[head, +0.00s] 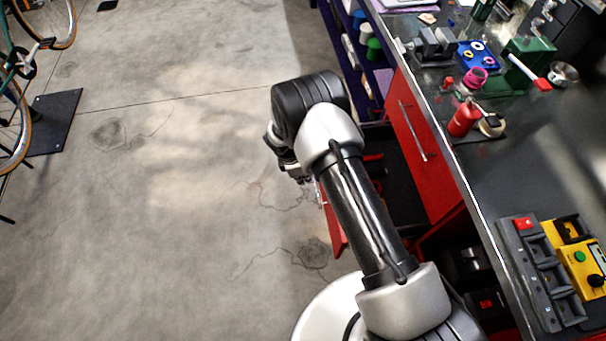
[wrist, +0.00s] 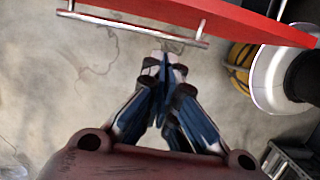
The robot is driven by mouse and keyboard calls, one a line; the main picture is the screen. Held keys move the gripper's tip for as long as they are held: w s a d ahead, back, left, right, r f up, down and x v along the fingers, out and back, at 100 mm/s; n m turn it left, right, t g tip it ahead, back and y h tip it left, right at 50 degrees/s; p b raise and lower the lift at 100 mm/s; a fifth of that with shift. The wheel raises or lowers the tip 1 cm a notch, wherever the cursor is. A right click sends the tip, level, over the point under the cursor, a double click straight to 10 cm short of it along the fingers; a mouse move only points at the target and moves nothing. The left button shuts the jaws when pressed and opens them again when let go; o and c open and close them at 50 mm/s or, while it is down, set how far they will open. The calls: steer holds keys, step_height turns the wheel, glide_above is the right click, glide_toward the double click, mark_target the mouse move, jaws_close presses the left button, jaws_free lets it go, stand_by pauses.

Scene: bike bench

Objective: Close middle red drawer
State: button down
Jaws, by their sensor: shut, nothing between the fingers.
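The middle red drawer (head: 334,224) is pulled out from the bench, its front standing over the floor and its dark inside partly showing behind my arm. In the wrist view its red front (wrist: 245,22) crosses the top, with a silver bar handle (wrist: 130,27) along it. My gripper (wrist: 163,62) is shut and empty, its fingertips close to the handle on the outer side. Whether they touch it I cannot tell. In the head view my gripper (head: 303,178) is mostly hidden by my wrist, beside the drawer's far end.
A red drawer front (head: 416,135) with a silver handle sits above, flush with the bench. The dark bench top (head: 510,170) holds a red bottle (head: 464,119), a vise (head: 436,46) and a grey tray (head: 540,275). Open concrete floor (head: 180,220) lies left; a bike stands far left.

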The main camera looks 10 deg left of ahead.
steer(key=d+f+b, duration=0.1)
steer(key=d+f, duration=0.1)
steer(key=w+d+f+b, duration=0.1)
steer(key=d+f, duration=0.1)
steer(key=d, duration=0.1)
steer(key=shift+w+f, duration=0.2)
steer(key=shift+f, duration=0.05)
steer(key=shift+d, duration=0.1)
